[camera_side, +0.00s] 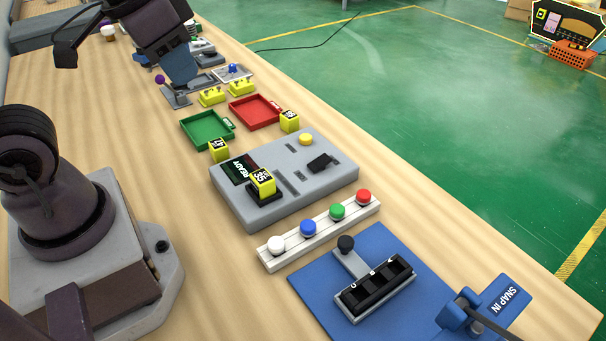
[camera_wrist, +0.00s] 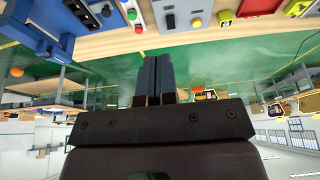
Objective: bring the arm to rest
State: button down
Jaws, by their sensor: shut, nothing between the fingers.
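My gripper (camera_side: 180,68) hangs in the upper left of the side view, above the far part of the wooden table (camera_side: 160,130). Its blue-grey fingers look closed there, with nothing seen held. In the wrist view my gripper (camera_wrist: 158,58) shows two fingers side by side, pressed together and empty. The wrist camera looks out across the green floor, with the table edge along the top of its picture.
The grey READY console (camera_side: 325,175) carries a yellow cube (camera_side: 262,182). A green tray (camera_side: 205,130), a red tray (camera_side: 255,112), a white button strip (camera_side: 320,232) and a blue SNAP IN board (camera_side: 315,285) stand on the table.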

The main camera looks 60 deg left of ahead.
jog(key=shift+s+r+t, duration=0.35)
jog(key=shift+r+t, duration=0.05)
jog(key=shift+r, duration=0.25)
jog(key=shift+s+r+t, duration=0.3)
jog(key=shift+r+t, duration=0.1)
jog(key=shift+r, duration=0.2)
